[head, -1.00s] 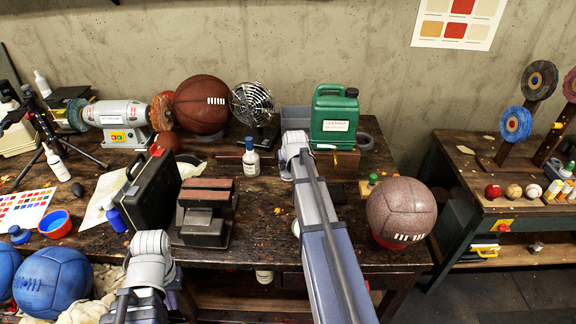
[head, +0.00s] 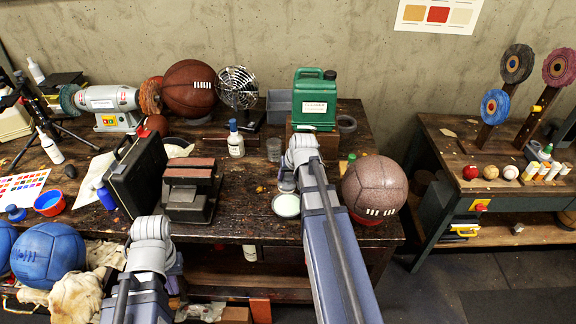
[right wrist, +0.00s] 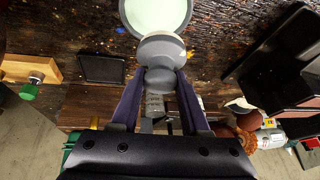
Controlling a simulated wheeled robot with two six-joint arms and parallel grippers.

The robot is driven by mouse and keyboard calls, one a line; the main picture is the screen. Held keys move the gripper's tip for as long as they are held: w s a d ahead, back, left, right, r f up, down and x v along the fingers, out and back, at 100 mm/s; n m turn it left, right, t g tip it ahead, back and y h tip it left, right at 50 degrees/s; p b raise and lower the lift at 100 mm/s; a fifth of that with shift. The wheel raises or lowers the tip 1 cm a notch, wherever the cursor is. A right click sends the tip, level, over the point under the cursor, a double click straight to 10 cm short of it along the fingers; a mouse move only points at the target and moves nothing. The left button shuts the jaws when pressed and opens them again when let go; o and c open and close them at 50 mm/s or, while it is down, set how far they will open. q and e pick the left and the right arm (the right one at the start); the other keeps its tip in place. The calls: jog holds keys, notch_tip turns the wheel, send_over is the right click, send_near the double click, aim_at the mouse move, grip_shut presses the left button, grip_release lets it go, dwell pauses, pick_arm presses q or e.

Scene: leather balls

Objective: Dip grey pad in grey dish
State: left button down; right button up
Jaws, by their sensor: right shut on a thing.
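The grey dish (head: 286,205), round with a pale green filling, rests on the dark bench. It also shows at the top of the right wrist view (right wrist: 187,10). My right gripper (head: 287,178) is shut on the grey pad (right wrist: 160,50), a round-headed piece with a narrower grip. In the right wrist view the pad overlaps the dish's near edge; whether it touches the filling I cannot tell. In the head view the pad (head: 287,186) is small, just behind the dish. My left gripper (head: 150,232) is at the bench's front edge, its fingers hidden.
A brown ball (head: 375,184) on a red stand is right of my right arm. A dark press-like block (head: 190,190) and an open black case (head: 137,175) stand left of the dish. A green jug (head: 314,98) and a white bottle (head: 236,143) are behind it.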

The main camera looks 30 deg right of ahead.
jog(key=shift+s, duration=0.55)
pick_arm(q)
jog(key=shift+s+d, duration=0.1)
jog(key=shift+s, duration=0.15)
pick_arm(e)
jog(key=shift+w+f, duration=0.1)
pick_arm(q)
jog(key=shift+f, duration=0.15)
pick_arm(e)
jog(key=shift+f, duration=0.1)
